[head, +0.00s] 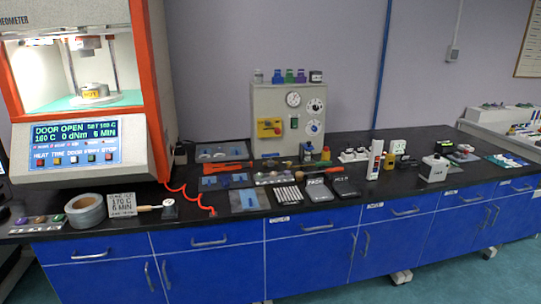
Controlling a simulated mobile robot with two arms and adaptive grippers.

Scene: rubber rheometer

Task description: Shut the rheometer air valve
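The rheometer (151,90) stands at the left end of the bench, white with an orange-red frame. Its display (75,144) reads "DOOR OPEN", 160 C, 0 dNm, 6 MIN. A grey panel box (268,101) stands at the back of the bench and carries a round gauge (293,99), dials and a yellow fitting with red parts (269,127). The yellow fitting looks like a valve, but it is too small to tell its handle position. A red coiled hose (190,197) runs from the rheometer's side onto the bench. Neither of my grippers is in view.
The black bench top (245,170) holds a tape roll (86,211), a card (122,205), black pads (318,190) and a white spray-like canister (375,159). Several small bottles stand on the panel box. Blue cabinets (307,262) front the bench, with free floor (450,278) before them.

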